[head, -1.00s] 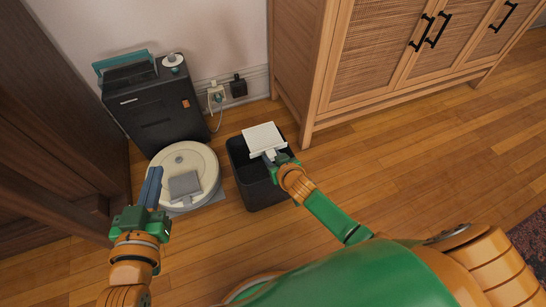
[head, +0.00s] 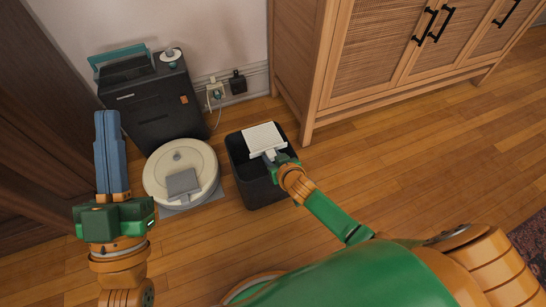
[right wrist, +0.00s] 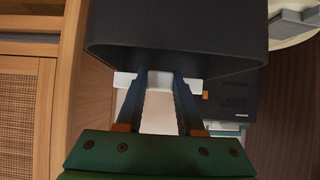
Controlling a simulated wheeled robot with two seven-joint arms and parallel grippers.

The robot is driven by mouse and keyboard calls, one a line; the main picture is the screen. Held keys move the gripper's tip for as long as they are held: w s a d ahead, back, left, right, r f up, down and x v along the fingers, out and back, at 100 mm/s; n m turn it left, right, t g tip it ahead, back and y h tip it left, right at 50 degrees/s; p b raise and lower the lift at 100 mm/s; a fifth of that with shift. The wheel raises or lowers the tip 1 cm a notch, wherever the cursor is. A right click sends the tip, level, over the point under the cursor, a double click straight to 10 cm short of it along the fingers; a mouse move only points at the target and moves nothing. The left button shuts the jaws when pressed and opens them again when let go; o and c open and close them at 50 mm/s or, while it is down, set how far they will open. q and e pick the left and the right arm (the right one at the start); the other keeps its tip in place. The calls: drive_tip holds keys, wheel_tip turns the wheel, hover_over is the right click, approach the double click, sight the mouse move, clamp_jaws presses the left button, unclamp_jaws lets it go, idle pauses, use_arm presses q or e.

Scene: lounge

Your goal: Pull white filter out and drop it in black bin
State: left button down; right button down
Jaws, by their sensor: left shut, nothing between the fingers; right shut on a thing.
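The white filter (head: 264,137) is in my right gripper (head: 272,156), over the opening of the black bin (head: 262,190) in the head view. My right gripper is shut on it. In the right wrist view the white filter (right wrist: 158,108) shows between the fingers, with the dark bin wall (right wrist: 180,35) close beyond. My left gripper (head: 107,115) is shut and empty, pointing up the picture, left of the round robot vacuum (head: 160,165). The bin's inside is partly hidden by the filter and gripper.
The black dock (head: 155,110) stands against the wall behind the vacuum, with a teal-handled lid part open on top. A wooden cabinet (head: 300,70) stands right of the bin. A wall plug (head: 237,84) has a cord. Wooden floor (head: 400,150) at the right is clear.

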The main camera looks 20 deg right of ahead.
drive_tip(key=shift+c, duration=2.2)
unclamp_jaws()
use_arm(q)
drive_tip(key=shift+w, duration=0.1)
use_arm(e)
drive_tip(key=shift+p+v, duration=0.7)
drive_tip(key=shift+v, duration=0.1)
use_arm(q)
drive_tip(key=w+a+f+n+g+y+p, duration=0.1)
drive_tip(key=w+f+g+y, duration=0.25)
drive_tip(key=f+g, duration=0.75)
use_arm(e)
drive_tip(key=shift+v, duration=0.95)
drive_tip(key=shift+p+v, duration=0.75)
drive_tip(key=shift+v, duration=0.2)
use_arm(q)
drive_tip(key=s+a+f+g+y, duration=0.1)
drive_tip(key=s+a+f+g, duration=0.1)
drive_tip(key=s+f, duration=0.3)
drive_tip(key=s+a+f+g+y, duration=0.2)
drive_tip(key=s+f+g, duration=0.2)
drive_tip(key=f, duration=0.7)
drive_tip(key=shift+s+f+n+g+p, duration=0.15)
drive_tip(key=shift+s+n+g+p, duration=0.25)
drive_tip(key=shift+s, duration=0.2)
use_arm(e)
drive_tip(key=shift+v, duration=0.85)
